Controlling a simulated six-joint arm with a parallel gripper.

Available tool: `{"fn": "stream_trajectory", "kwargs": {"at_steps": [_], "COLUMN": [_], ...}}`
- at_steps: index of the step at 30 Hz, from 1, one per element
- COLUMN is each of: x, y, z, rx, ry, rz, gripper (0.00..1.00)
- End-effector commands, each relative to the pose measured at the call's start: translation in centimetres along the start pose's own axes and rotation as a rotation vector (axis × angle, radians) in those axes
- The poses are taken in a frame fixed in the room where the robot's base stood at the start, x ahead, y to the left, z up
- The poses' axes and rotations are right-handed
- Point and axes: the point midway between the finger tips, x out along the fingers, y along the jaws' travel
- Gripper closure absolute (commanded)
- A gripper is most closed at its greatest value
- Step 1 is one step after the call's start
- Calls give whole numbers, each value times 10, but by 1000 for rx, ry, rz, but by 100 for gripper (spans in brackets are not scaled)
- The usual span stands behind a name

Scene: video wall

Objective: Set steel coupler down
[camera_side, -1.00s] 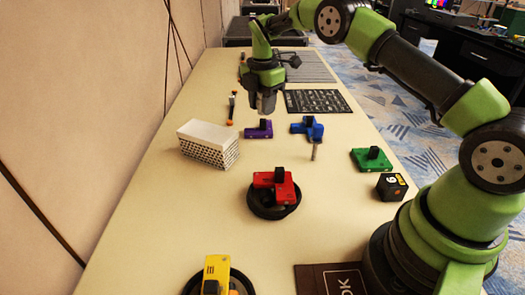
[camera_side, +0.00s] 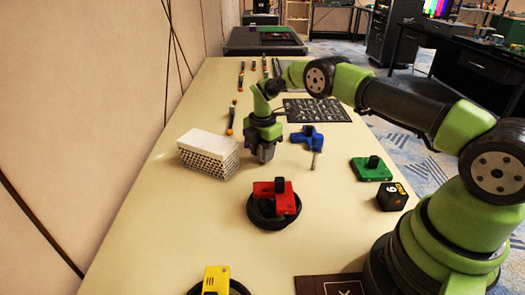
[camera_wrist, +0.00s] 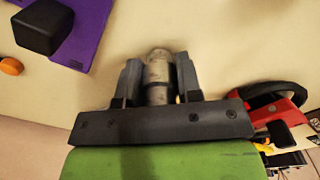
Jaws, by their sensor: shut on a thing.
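The steel coupler (camera_wrist: 158,72) is a short grey metal cylinder. It sits between the two dark fingers of my gripper (camera_wrist: 160,78) in the wrist view. In the side view my gripper (camera_side: 264,155) points down low over the table, right of the white perforated box. I cannot make out the coupler apart from the fingers there. I cannot tell whether its end touches the table.
A purple block (camera_wrist: 75,30) with a black knob lies close by. The white box (camera_side: 209,152), blue block (camera_side: 306,139), steel pin (camera_side: 314,160), red block (camera_side: 275,194) on a black ring, green block (camera_side: 370,169) and black cube (camera_side: 392,196) stand around. Bare table (camera_side: 185,215) lies in front.

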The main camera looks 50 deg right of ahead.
Motion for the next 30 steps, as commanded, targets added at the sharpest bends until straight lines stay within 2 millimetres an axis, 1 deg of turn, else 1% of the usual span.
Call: {"fn": "stream_trajectory", "kwargs": {"at_steps": [5, 6, 8, 9, 17, 20, 23, 30], "x": [3, 3, 3, 3, 2, -5, -20, -74], "y": [0, 0, 0, 0, 0, 0, 1, 1], "z": [0, 0, 0, 0, 0, 0, 0, 0], "rx": [0, 0, 0, 0, 0, 0, -1, -2], "ry": [0, 0, 0, 0, 0, 0, 0, 0], "rz": [-1, 0, 0, 0, 0, 1, 3, 5], "gripper": [91, 61, 47, 42, 42, 42, 42, 42]}}
